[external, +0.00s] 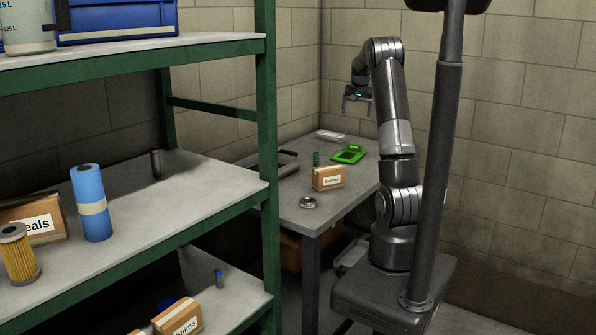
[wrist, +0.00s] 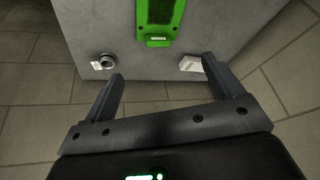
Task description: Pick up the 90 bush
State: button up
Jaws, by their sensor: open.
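A short round grey piece (wrist: 107,60) with a hollow-looking end stands near the table edge in the wrist view, with a small white tag (wrist: 96,66) beside it. It looks like a bush, but the tag is too small to read. I cannot find this piece in the external view. A metal ring (external: 308,202) lies on the near end of the table in the external view; I cannot tell its marking. My gripper (external: 357,99) is open and empty, high above the far part of the table. Its spread fingers (wrist: 163,82) show in the wrist view.
A green tray (external: 349,154) lies on the grey table (external: 335,208), and also shows in the wrist view (wrist: 158,41). A labelled cardboard box (external: 328,178), a dark open tray (external: 287,164) and a white item (wrist: 191,63) are there too. Green shelving (external: 265,120) stands left.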

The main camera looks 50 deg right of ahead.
jog(key=s+d+f+m+g, duration=0.1)
jog(key=s+d+f+m, duration=0.1)
jog(key=s+d+f, duration=0.5)
jog(key=s+d+f+m+g, duration=0.1)
jog(key=s+d+f, duration=0.15)
jog(key=d, duration=0.95)
jog(key=shift+h, duration=0.3)
jog(key=x, duration=1.1)
jog(key=shift+w+f, duration=0.1)
jog(key=shift+f, duration=0.1)
jog(key=shift+c, duration=0.6)
jog(key=c, duration=1)
jog(key=shift+o, duration=0.2)
jog(key=shift+r, duration=0.15)
